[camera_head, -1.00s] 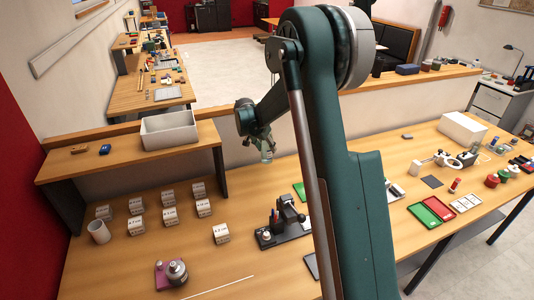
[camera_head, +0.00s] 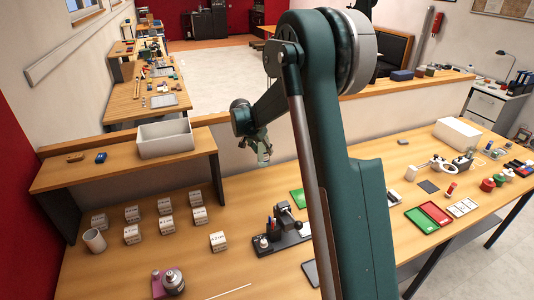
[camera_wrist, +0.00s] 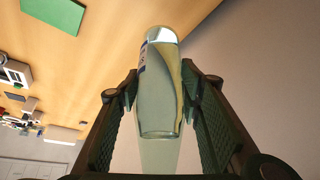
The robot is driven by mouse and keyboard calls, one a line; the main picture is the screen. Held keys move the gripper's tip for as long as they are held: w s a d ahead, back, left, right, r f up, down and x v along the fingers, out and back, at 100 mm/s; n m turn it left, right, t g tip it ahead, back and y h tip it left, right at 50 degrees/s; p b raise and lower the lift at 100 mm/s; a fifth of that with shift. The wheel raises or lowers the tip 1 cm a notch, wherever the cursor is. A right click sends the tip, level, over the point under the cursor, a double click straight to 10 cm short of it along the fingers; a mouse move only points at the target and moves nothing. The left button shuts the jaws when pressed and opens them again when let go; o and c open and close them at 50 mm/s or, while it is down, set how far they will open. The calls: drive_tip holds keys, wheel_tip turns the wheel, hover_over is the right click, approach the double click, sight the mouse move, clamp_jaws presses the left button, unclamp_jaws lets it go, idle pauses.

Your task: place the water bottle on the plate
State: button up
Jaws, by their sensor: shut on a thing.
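My gripper (camera_wrist: 162,100) is shut on a clear water bottle (camera_wrist: 160,75), with a dark finger pad on each side in the wrist view. In the head view the bottle (camera_head: 264,157) hangs tilted below my gripper (camera_head: 260,147), in the air near the back edge of the long wooden table (camera_head: 240,185). I cannot tell for certain which thing is the plate. A flat green piece (camera_head: 298,198) lies on the table to the right of the bottle, and a green piece (camera_wrist: 55,12) shows in the wrist view.
A raised shelf (camera_head: 120,168) with a white bin (camera_head: 165,138) stands at the left. Several labelled cubes (camera_head: 218,242) and a black device (camera_head: 285,228) stand on the table. Red and green trays (camera_head: 428,215) lie at the right. My arm hides part of the table's middle.

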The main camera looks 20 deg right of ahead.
drive_tip(key=shift+s+d, duration=0.1)
drive_tip(key=s+d+p, duration=0.1)
drive_tip(key=s+d, duration=0.5)
drive_tip(key=s, duration=0.4)
drive_tip(key=s+d+r+m+p, duration=0.1)
drive_tip(key=s+d, duration=0.5)
drive_tip(key=s, duration=0.3)
drive_tip(key=shift+s+r+g, duration=0.15)
drive_tip(key=shift+s+g, duration=0.15)
drive_tip(key=shift+s, duration=0.1)
drive_tip(key=shift+f, duration=2.9)
drive_tip(key=shift+a, duration=0.1)
drive_tip(key=shift+f, duration=2.1)
drive_tip(key=shift+f, duration=0.15)
